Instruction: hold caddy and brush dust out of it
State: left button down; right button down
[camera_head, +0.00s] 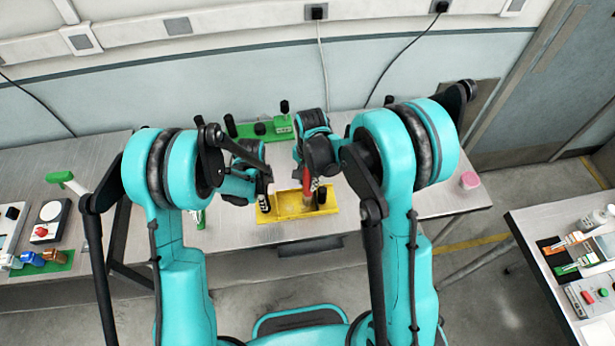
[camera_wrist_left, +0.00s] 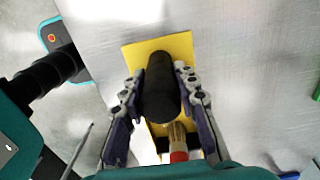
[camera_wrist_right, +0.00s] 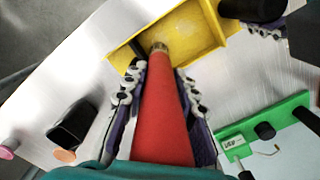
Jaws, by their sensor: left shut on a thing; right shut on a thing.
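The yellow caddy (camera_head: 290,211) is a shallow open tray over the near side of the table, in the middle of the head view. My left gripper (camera_wrist_left: 160,95) is shut on the caddy's thick black handle (camera_wrist_left: 160,75) at its left end. My right gripper (camera_wrist_right: 160,90) is shut on the red handle of a brush (camera_wrist_right: 162,120). The brush's tip is at the caddy's inside, and in the left wrist view its bristles (camera_wrist_left: 177,135) show beside the black handle. Whether the bristles touch the floor is unclear, and I see no distinct dust.
A green board (camera_head: 245,131) with black knobs stands behind the caddy. A pink cup (camera_head: 469,180) is at the table's right end.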

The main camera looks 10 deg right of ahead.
jog(key=shift+a, duration=4.3)
jog(key=shift+d+r, duration=0.2)
jog(key=shift+d, duration=4.15)
jog(key=shift+s+f, duration=0.1)
jog(key=shift+s, duration=0.75)
jog(key=shift+a, duration=4.55)
jog(key=shift+d, duration=4.55)
